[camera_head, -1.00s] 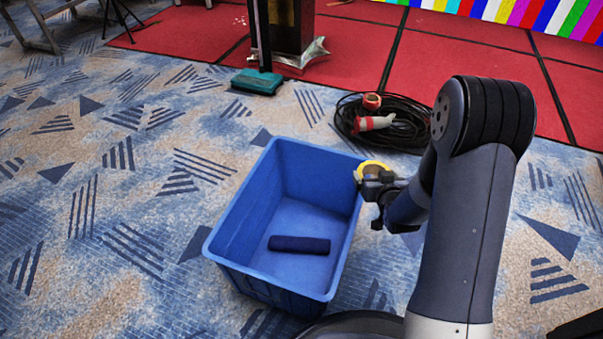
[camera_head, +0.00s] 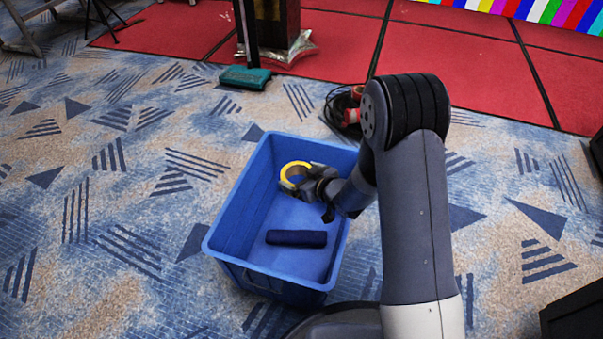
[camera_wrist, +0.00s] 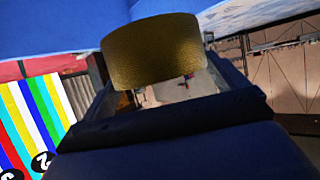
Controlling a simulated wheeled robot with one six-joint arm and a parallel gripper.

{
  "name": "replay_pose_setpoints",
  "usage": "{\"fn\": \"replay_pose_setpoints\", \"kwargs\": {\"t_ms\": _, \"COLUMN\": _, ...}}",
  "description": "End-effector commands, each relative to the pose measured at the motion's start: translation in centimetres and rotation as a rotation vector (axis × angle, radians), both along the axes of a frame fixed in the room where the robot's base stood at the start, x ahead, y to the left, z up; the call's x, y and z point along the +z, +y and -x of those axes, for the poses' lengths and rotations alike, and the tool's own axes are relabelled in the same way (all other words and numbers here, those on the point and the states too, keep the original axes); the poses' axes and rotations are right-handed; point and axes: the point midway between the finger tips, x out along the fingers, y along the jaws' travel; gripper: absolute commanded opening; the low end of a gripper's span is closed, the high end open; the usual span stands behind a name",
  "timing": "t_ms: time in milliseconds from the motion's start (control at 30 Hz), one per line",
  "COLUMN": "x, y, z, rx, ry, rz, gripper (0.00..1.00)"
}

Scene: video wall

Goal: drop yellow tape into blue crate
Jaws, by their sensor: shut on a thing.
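The yellow tape (camera_head: 296,172) is a ring held at the tip of my gripper (camera_head: 308,180). In the wrist view the tape (camera_wrist: 155,50) shows as a gold-brown band between the fingers. My gripper is shut on it. In the head view the tape and gripper appear over the inside of the blue crate (camera_head: 233,205), toward its far right part; their height against the rim is hard to tell. The open-topped crate stands on the carpet. A dark blue roll (camera_head: 296,238) lies on its floor. Blue also fills the top of the wrist view.
A coiled black cable with red connectors (camera_head: 346,105) lies behind the crate, partly hidden by my arm. A teal case (camera_head: 245,78) lies beyond, before a dark stand. A black box (camera_head: 575,305) is at lower right. Patterned carpet (camera_head: 110,240) left of the crate is clear.

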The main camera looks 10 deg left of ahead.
Motion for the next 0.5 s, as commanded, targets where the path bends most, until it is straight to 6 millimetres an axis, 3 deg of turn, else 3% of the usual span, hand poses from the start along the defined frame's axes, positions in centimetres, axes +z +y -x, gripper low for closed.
{"fn": "replay_pose_setpoints", "kwargs": {"t_ms": 133, "x": -1.54, "y": 0.01, "z": -0.06, "rx": 0.0, "ry": -0.002, "rz": -0.001, "gripper": 0.62}}
{"fn": "replay_pose_setpoints", "kwargs": {"t_ms": 433, "x": -1.63, "y": -0.01, "z": -0.06, "rx": 0.0, "ry": -0.003, "rz": -0.001, "gripper": 0.62}}
{"fn": "replay_pose_setpoints", "kwargs": {"t_ms": 467, "x": -1.63, "y": -0.01, "z": -0.06, "rx": 0.0, "ry": -0.003, "rz": -0.001, "gripper": 0.94}}
{"fn": "replay_pose_setpoints", "kwargs": {"t_ms": 500, "x": -1.63, "y": -0.01, "z": -0.06, "rx": 0.0, "ry": -0.002, "rz": -0.001, "gripper": 0.98}}
